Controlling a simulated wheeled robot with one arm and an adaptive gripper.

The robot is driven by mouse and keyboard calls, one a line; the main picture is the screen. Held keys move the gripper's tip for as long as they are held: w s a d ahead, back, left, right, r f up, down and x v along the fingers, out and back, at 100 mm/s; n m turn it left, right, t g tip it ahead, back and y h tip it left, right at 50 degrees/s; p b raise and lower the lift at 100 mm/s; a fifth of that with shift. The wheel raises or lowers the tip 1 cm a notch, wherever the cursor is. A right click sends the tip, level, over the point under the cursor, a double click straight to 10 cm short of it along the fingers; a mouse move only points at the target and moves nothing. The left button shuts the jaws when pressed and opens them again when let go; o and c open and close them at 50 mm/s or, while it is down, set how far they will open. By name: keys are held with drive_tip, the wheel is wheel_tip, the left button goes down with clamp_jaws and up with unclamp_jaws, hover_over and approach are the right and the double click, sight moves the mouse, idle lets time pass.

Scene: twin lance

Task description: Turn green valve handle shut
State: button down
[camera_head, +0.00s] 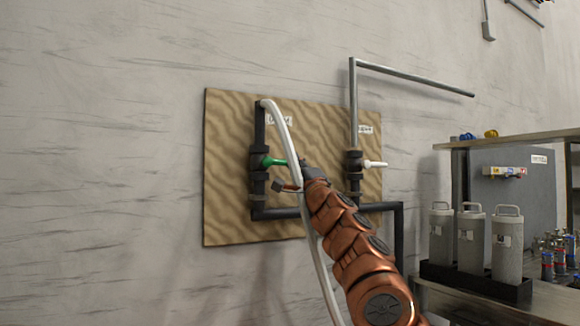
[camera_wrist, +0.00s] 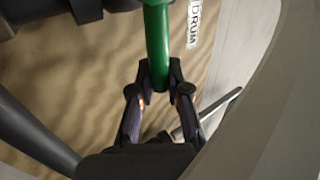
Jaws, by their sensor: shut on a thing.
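The green valve handle (camera_head: 275,161) sticks out to the right from the dark left-hand pipe on the wooden wall board (camera_head: 228,180). In the wrist view the green handle (camera_wrist: 157,42) comes down from the top, and its end lies between my fingertips. My gripper (camera_wrist: 158,80) is shut on this end. In the head view my gripper (camera_head: 288,184) is at the handle's right end, partly hidden by my arm and a pale hose. A label reading "DRUM" (camera_wrist: 194,22) is beside the handle in the wrist view.
A second valve with a white handle (camera_head: 375,164) is on the right-hand pipe, close to my arm. The pale hose (camera_head: 283,125) hangs in front of the board. Grey canisters (camera_head: 471,240) stand in a black tray on a bench at right.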

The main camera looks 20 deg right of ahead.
drive_tip(key=c, duration=1.1)
unclamp_jaws()
drive_tip(key=shift+s, duration=0.25)
drive_tip(key=shift+s+f, duration=0.1)
drive_tip(key=shift+s+f+y, duration=0.15)
drive_tip(key=shift+s, duration=0.8)
drive_tip(key=shift+s+f+y, duration=0.1)
drive_tip(key=shift+s+y, duration=0.05)
drive_tip(key=shift+s, duration=0.75)
drive_tip(key=shift+s+a, duration=0.15)
drive_tip(key=shift+s, duration=0.25)
